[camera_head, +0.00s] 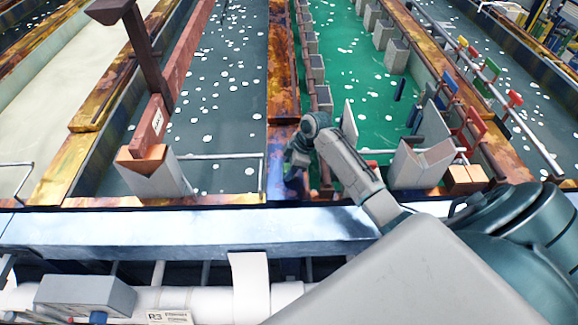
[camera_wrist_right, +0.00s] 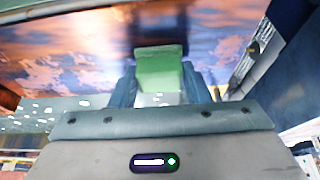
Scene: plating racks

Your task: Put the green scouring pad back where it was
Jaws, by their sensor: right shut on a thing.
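My right gripper (camera_head: 299,184) reaches out over the rust-stained divider between two tanks in the head view. In the right wrist view its two blue-grey fingers (camera_wrist_right: 160,90) are shut on the green scouring pad (camera_wrist_right: 161,66), which sticks out beyond the fingertips. The pad is in front of a rusty orange and blue surface (camera_wrist_right: 70,55); I cannot tell whether it touches it. In the head view the pad cannot be made out, and the gripper's fingers are small and dark. My left gripper is not in view.
A tank of green liquid (camera_head: 345,60) lies to the right and a dark grey one (camera_head: 225,100) to the left. A pale open box (camera_head: 158,180) stands at the front left, another (camera_head: 415,168) at the front right. A bluish ledge (camera_head: 180,232) runs across the front.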

